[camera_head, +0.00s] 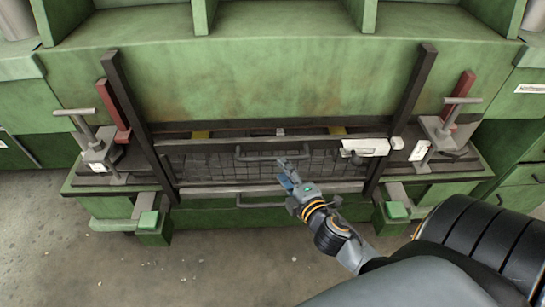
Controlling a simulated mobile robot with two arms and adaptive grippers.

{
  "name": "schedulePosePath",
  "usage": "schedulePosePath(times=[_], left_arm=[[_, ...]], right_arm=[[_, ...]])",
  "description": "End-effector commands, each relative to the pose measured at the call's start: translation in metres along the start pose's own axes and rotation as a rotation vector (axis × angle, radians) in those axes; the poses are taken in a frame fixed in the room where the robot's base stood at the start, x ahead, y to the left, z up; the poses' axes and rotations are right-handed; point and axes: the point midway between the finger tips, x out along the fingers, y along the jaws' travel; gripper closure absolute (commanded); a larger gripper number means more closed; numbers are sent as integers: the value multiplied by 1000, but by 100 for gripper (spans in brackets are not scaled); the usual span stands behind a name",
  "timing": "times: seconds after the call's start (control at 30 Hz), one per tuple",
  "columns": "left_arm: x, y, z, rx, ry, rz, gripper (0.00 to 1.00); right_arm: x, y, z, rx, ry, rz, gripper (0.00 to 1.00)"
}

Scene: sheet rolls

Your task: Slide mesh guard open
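The mesh guard (215,168) is a dark grid panel set low between two dark upright rails at the front of the green machine. A bar handle (243,153) runs along its upper edge, and part of it is near my gripper. A second bar handle (252,206) sits below the guard's pale lower edge. My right gripper (284,172) reaches in from the lower right and overlaps the middle of the guard in the picture, just below the upper handle. Whether it touches the guard or the handle cannot be told. Its finger opening is too small to read. My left gripper is out of view.
Dark upright rails (139,120) and (408,105) flank the guard. Lever clamps with T-handles stand at the left (95,145) and right (438,130). A white box (366,147) sits by the guard's upper right. The concrete floor (215,265) in front is clear.

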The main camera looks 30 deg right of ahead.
Motion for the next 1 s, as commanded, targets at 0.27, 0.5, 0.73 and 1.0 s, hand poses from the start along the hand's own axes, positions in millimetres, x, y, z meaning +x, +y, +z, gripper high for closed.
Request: schedulePosePath(times=[0.27, 0.5, 0.73, 1.0], left_arm=[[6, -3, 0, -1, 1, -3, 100], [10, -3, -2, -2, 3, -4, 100], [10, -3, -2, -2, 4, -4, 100], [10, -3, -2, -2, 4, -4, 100]], right_arm=[[53, 0, 0, 0, 0, 2, 61], [75, -1, 0, 1, 0, -1, 61], [79, -1, 0, 2, 0, -2, 61], [78, -1, 0, 2, 0, -2, 93]])
